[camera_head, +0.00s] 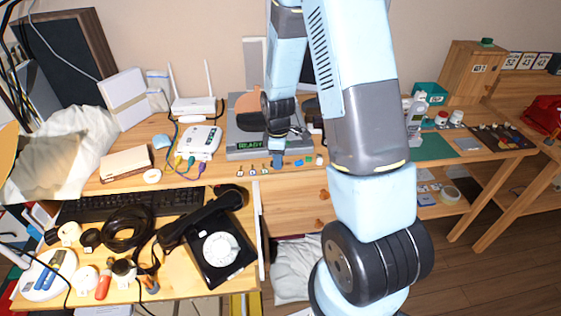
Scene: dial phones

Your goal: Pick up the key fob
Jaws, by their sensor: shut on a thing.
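My gripper (278,164) points down at the front part of the wooden back desk, just in front of the grey device with the green READY display. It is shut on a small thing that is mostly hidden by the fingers. I cannot make out for certain whether this thing is the key fob. No key fob shows clearly elsewhere. Several small coloured items lie on both sides of my gripper, among them a blue one (298,162) and a green one (308,160). They are too small to name.
The grey READY device (243,146) stands close behind my gripper. A white router (194,105) and a white box with coloured cables (199,142) are to its left. A black dial phone (221,249) and a keyboard (130,203) fill the nearer desk. My arm hides part of the right side.

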